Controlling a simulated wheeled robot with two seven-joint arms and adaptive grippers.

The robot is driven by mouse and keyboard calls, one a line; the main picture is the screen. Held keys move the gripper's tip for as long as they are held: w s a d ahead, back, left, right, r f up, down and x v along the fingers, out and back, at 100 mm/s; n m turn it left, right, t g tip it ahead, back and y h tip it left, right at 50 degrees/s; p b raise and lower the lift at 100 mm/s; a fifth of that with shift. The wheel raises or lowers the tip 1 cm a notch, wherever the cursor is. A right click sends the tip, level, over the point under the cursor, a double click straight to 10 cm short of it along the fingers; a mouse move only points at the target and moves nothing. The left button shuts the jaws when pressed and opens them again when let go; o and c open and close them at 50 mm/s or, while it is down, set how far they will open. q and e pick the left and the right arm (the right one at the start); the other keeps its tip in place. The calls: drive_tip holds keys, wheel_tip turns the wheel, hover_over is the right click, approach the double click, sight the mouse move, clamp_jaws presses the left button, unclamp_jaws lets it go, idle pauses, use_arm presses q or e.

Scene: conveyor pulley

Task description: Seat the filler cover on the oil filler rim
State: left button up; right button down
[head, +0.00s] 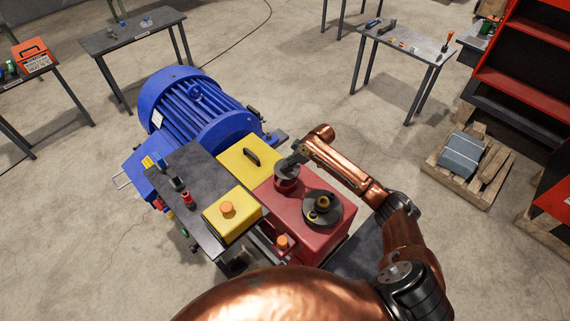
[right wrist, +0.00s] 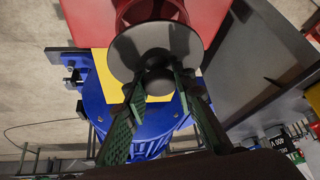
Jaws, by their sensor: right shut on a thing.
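The filler cover (right wrist: 152,45) is a dark grey disc with a round knob (right wrist: 157,80). My right gripper (right wrist: 155,92) is shut on this knob, with a green-padded finger on each side. The oil filler rim (right wrist: 148,10) is the red ring just beyond the disc in the right wrist view. In the head view the rim (head: 287,184) stands on top of the red housing, and my right gripper (head: 289,164) is right at it. The disc overlaps the rim in the wrist view; I cannot tell whether they touch. My left gripper is not in view.
A dark round flange (head: 335,208) with a brass-coloured knob sits beside the rim on the red housing (head: 310,245). A yellow cover (head: 240,160) with a black handle and a blue motor (head: 195,110) lie behind. A dark plate (head: 190,170) holds small items at left.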

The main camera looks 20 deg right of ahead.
drive_tip(key=shift+w+a, duration=0.1)
drive_tip(key=shift+w, duration=0.1)
drive_tip(key=shift+a+f, duration=0.3)
drive_tip(key=shift+f, duration=0.45)
drive_tip(key=shift+w+d+f, duration=0.1)
drive_tip(key=shift+f, duration=0.3)
drive_tip(key=shift+f+b, duration=0.65)
drive_tip(key=shift+f, duration=0.15)
use_arm(q)
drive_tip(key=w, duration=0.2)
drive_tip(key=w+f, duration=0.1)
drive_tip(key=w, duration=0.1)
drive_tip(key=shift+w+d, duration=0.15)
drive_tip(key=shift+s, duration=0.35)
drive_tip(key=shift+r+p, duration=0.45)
drive_tip(key=shift+p, duration=0.05)
